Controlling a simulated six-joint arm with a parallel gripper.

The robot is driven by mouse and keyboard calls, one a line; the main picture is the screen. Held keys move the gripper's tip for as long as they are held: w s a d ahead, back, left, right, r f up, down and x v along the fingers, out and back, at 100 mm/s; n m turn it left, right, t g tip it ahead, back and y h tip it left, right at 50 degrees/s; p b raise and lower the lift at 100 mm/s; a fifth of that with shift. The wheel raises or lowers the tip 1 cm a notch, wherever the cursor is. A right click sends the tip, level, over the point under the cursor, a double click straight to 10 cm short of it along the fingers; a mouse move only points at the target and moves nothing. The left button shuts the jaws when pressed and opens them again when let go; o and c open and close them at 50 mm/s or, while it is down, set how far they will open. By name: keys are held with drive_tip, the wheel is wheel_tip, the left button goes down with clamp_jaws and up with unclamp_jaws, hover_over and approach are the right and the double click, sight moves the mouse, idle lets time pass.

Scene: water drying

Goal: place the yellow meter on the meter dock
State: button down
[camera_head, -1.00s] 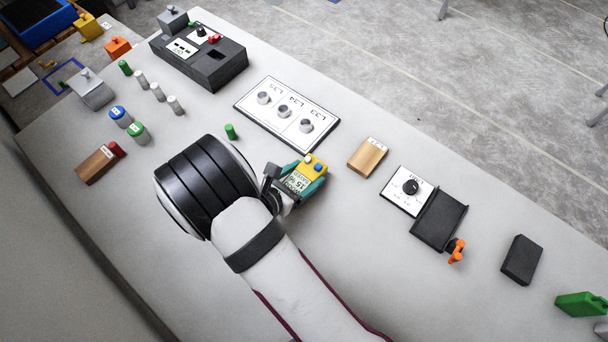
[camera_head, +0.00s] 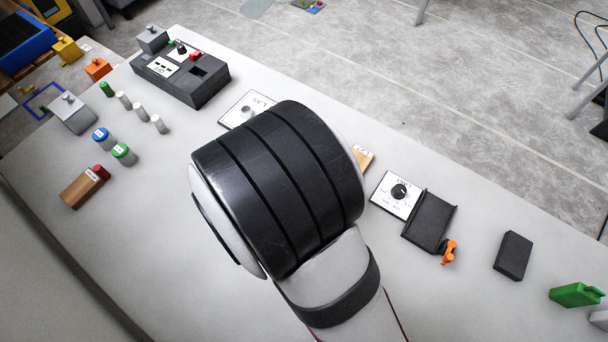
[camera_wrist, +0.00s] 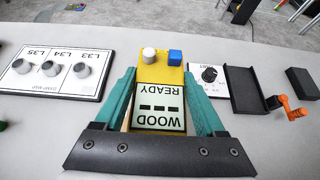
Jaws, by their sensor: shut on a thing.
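The yellow meter (camera_wrist: 160,72) is between the teal fingers of my gripper (camera_wrist: 160,76) in the wrist view. It has a white knob, a blue button and a screen reading WOOD, dashes and READY, upside down in the picture. My gripper is shut on it. In the head view my own arm hides both meter and gripper. A black open tray with raised edges (camera_head: 429,221), which looks like the meter dock, lies right of the dial plate. It appears empty, and in the wrist view (camera_wrist: 256,92) it is right of the meter.
The dial plate (camera_head: 396,193) adjoins the tray's left side. An orange clip (camera_head: 449,252) sits at its right, with a black block (camera_head: 513,255) beyond. A wooden block (camera_head: 364,158) is partly hidden by my arm. The three-knob panel (camera_wrist: 57,73) is left of the gripper.

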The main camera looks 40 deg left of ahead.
drive_tip(key=w+d+r+m+h, duration=0.4)
drive_tip(key=w+d+r, duration=0.7)
drive_tip(key=d+r, duration=0.4)
drive_tip(key=w+d+r, duration=0.1)
drive_tip(key=d+r, duration=0.9)
drive_tip(key=r, duration=0.5)
drive_tip(key=s+d+f+m+g+h, duration=0.1)
drive_tip(key=s+f+m+g+h, duration=0.1)
drive_tip(key=s+f+m+g, duration=0.55)
drive_tip(key=s+d+f+m+g+h, duration=0.2)
drive_tip(key=f+m+g, duration=0.4)
drive_tip(key=f, duration=0.4)
drive_tip(key=s+d+f+m+g+h, duration=0.1)
drive_tip(key=s+f+m+g+h, duration=0.1)
drive_tip(key=s+f+m+g, duration=0.4)
drive_tip(key=m+t+y, duration=0.7)
drive_tip(key=m+y, duration=1.5)
drive_tip(key=m, duration=0.9)
hover_over(385, 259)
drive_tip(key=s, duration=0.1)
wheel_tip(385, 259, down, 7)
drive_tip(key=shift+n, duration=0.25)
wheel_tip(385, 259, down, 10)
drive_tip(key=shift+a+f, duration=0.15)
